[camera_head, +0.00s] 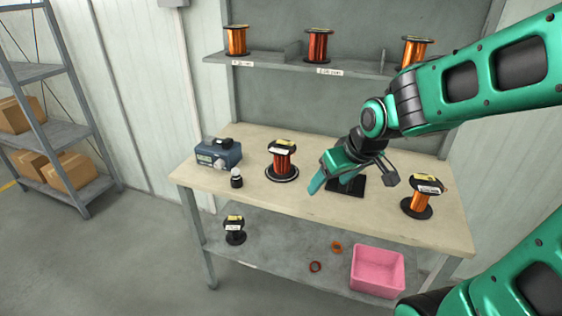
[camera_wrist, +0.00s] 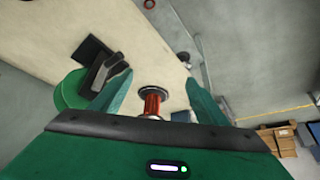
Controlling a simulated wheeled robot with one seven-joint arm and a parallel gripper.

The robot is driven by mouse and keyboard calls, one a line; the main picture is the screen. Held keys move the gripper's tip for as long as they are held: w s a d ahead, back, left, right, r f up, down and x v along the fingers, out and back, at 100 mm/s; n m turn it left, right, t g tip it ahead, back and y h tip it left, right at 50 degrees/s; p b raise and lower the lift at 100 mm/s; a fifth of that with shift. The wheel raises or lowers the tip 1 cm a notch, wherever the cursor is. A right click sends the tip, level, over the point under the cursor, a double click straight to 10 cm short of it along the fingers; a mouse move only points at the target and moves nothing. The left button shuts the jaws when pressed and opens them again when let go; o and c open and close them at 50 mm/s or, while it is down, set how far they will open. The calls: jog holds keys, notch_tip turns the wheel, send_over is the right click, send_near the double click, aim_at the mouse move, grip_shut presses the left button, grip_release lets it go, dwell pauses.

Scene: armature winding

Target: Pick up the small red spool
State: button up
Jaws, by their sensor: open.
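A spool wound with red-copper wire (camera_head: 282,162), with black flanges and a yellow-and-white label on top, stands upright on the tabletop left of my gripper. In the wrist view a red spool (camera_wrist: 153,102) shows in the gap between my fingers, beyond them. My gripper (camera_head: 354,181) is open and empty above the table, apart from the spool. Its two green fingers are spread wide in the wrist view (camera_wrist: 155,95). A similar red spool (camera_head: 318,46) stands on the upper shelf.
An orange spool (camera_head: 422,197) stands at the table's right. The lower shelf holds a pink bin (camera_head: 377,271) and a dark spool (camera_head: 235,231).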

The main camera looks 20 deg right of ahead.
jog(key=w+a+f+n+t+y, duration=0.3)
jog(key=w+a+f, duration=0.1)
jog(key=w, duration=0.6)
jog(key=m+t, duration=0.2)
jog(key=t, duration=0.2)
send_near(285, 156)
notch_tip(285, 156, down, 2)
jog(key=w+d, duration=0.1)
jog(key=w, duration=0.2)
jog(key=x, duration=1)
jog(key=shift+w+f, duration=0.15)
jog(key=shift+w, duration=0.05)
grip_shut()
